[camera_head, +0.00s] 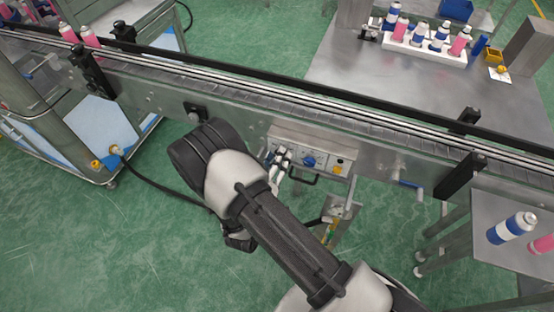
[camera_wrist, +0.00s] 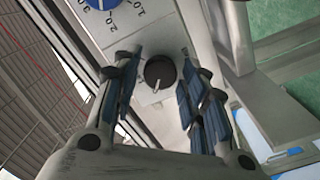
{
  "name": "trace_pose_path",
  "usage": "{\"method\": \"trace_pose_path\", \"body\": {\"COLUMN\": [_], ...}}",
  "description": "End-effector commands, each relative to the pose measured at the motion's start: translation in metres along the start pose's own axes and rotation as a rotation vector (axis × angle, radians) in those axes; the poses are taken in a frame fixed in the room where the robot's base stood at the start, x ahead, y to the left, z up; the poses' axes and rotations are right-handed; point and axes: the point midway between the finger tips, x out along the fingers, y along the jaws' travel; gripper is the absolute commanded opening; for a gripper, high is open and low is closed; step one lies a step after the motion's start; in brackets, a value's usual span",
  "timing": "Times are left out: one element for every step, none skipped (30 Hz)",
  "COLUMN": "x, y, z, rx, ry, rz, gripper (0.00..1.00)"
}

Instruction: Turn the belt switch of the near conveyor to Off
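The near conveyor (camera_head: 230,84) runs across the head view, with a control box (camera_head: 343,154) on its near side. In the wrist view, a black rotary switch (camera_wrist: 160,71) with a white pointer line sits on the light panel; the pointer points toward the bottom of the picture. I cannot read its position labels. My gripper (camera_wrist: 161,60) is open, one blue-padded finger on each side of the switch, with small gaps visible. In the head view, my gripper (camera_head: 281,163) is at the left part of the control box, and the switch is hidden there.
A blue dial (camera_head: 309,161) sits beside it on the panel, also at the top of the wrist view (camera_wrist: 101,3). A handle hangs under the box. A cart stands at the left.

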Motion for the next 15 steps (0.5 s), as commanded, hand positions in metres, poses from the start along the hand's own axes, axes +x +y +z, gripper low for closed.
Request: {"method": "trace_pose_path", "body": {"x": [0.0,0.0,0.0,0.0,0.0,0.0,0.0,0.0,0.0,0.0,-0.0002,-0.0011,-0.0024,-0.0045,-0.0085], "y": [0.0,0.0,0.0,0.0,0.0,0.0,0.0,0.0,0.0,-0.0001,-0.0001,-0.0002,-0.0003,-0.0005,-0.0009], "z": [0.0001,0.0001,0.0001,0.0002,0.0002,0.0002,0.0002,0.0003,0.0003,0.0003,0.0003,0.0002,0.0002,0.0001,-0.0003], "rx": [0.0,0.0,0.0,0.0,0.0,0.001,0.001,0.001,0.001,0.001,0.001,0.0,0.0,0.0,-0.001], "ry": [0.0,0.0,0.0,-0.001,-0.001,-0.001,-0.001,-0.001,-0.001,-0.001,-0.001,-0.001,0.0,0.0,0.001], "rz": [0.0,0.0,0.0,0.0,0.0,0.0,0.0,0.0,0.0,0.0,0.0,-0.001,-0.001,-0.001,-0.003], "gripper": [0.46,0.48,0.49,0.49,0.49,0.49,0.49,0.49,0.49,0.49,0.49,0.49,0.49,0.49,0.49]}}
